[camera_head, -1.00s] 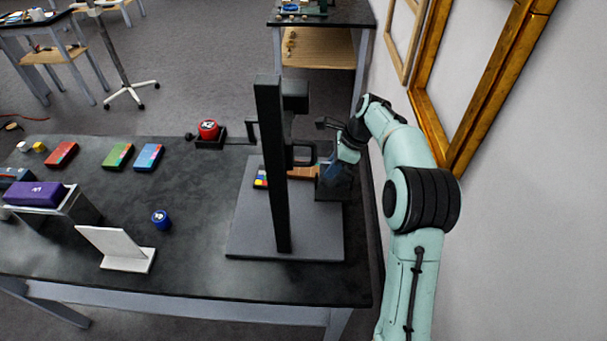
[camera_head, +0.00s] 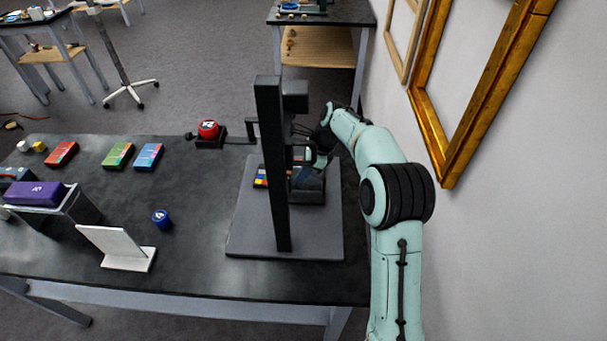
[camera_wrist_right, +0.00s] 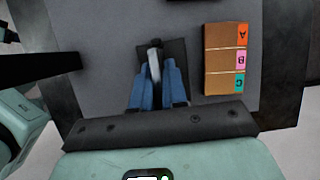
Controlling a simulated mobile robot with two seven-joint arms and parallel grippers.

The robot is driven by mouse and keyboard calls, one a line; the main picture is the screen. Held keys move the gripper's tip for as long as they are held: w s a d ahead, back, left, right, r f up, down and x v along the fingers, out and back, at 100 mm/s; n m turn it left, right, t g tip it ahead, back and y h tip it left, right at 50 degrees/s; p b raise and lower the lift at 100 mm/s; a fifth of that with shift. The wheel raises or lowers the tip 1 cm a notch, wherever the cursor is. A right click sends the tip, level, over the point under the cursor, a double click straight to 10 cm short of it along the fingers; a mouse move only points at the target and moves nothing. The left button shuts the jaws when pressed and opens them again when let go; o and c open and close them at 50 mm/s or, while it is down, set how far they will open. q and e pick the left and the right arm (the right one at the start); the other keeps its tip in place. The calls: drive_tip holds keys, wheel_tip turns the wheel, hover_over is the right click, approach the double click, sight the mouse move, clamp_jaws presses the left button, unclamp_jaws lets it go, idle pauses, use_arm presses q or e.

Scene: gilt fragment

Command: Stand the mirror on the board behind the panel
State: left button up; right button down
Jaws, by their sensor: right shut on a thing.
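The grey board (camera_head: 235,240) lies on the dark table. A tall dark panel (camera_head: 272,150), seen nearly edge-on, stands on it. My right gripper (camera_head: 306,176) is behind the panel, to its right in the head view, partly hidden. In the right wrist view, its blue fingers (camera_wrist_right: 157,70) are shut on a slim pale grip (camera_wrist_right: 154,54) above a dark square piece (camera_wrist_right: 176,50), which I take for the mirror. In the head view, that dark piece (camera_head: 312,197) is low over the board; I cannot tell whether it touches. My left gripper is out of view.
A brown block (camera_wrist_right: 217,60) with coloured A, B, C labels lies on the board close beside the held piece. A red round object (camera_head: 208,130) stands behind the board. The wall is right.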

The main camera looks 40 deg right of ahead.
drive_tip(key=shift+f, duration=0.45)
drive_tip(key=c, duration=1.6)
unclamp_jaws()
drive_tip(key=shift+f, duration=0.2)
drive_tip(key=o, duration=0.4)
drive_tip(key=shift+o, duration=0.2)
drive_tip(key=shift+r, duration=0.15)
drive_tip(key=v, duration=0.5)
drive_tip(key=shift+s+d+r+p, duration=0.25)
drive_tip(key=shift+d+p, duration=0.05)
drive_tip(key=shift+p, duration=0.05)
drive_tip(key=s+d, duration=0.7)
drive_tip(key=d, duration=0.1)
drive_tip(key=shift+s+d+f+b, duration=0.2)
drive_tip(key=shift+d+b, duration=0.1)
drive_tip(key=shift+b, duration=0.1)
